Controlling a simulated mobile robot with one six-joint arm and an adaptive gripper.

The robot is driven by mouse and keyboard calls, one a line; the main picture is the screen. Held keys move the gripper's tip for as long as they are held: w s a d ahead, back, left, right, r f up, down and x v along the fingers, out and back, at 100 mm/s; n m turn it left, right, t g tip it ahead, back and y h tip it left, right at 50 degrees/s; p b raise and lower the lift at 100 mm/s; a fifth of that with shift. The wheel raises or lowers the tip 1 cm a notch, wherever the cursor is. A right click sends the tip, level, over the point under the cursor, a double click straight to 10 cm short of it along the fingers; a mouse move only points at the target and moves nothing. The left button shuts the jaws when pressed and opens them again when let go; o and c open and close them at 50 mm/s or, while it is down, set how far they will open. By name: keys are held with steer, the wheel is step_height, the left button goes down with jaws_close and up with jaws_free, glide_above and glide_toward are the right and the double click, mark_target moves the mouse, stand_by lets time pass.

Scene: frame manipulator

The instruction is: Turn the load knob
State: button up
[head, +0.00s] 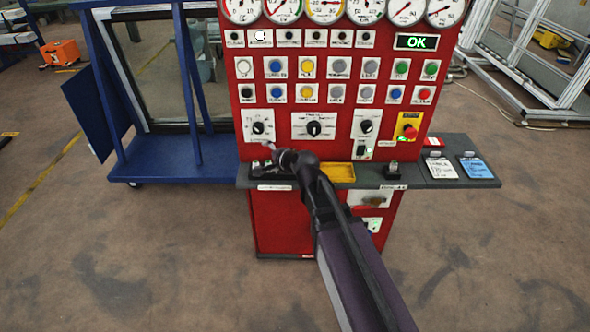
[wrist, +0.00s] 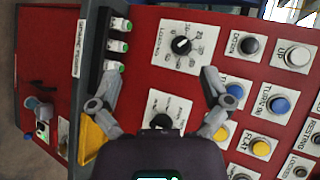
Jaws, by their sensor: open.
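The likely load knob (wrist: 181,45) is a round black knob with a pale pointer on a white dial plate with numbers. Its small print seems to begin with "LOAD". In the head view it is the left knob (head: 258,128) on the red panel. My gripper (wrist: 160,72) is open and empty, its two fingers spread wide. In the wrist view the knob lies ahead of the fingertips, between their lines, and neither finger touches it. In the head view my gripper (head: 268,154) is just below the left knob, over the grey ledge.
A second black knob (wrist: 158,122) sits between the finger bases in the wrist view, partly hidden by my gripper body. Push buttons, such as a black one (wrist: 250,45), lie to the right. The grey ledge (head: 455,177) holds a yellow tray (head: 338,173). A red stop button (head: 410,132) is farther right.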

steer(key=s+d+f+n+g+h+p, duration=0.2)
steer(key=s+d+n+g+p, duration=0.1)
steer(key=s+d+n+g, duration=0.1)
steer(key=shift+s+d+n+h+p, duration=0.35)
steer(key=shift+s+d+n, duration=0.35)
steer(key=shift+s+d, duration=0.8)
steer(key=shift+w+d, duration=0.35)
steer(key=s+d+f+n+g+h, duration=0.4)
steer(key=s+d+n+g+h, duration=0.1)
steer(key=s+d, duration=0.8)
steer(key=shift+s+d+f+g, duration=0.2)
steer(key=shift+d+g, duration=0.4)
steer(key=shift+d, duration=0.3)
steer(key=shift+w, duration=0.1)
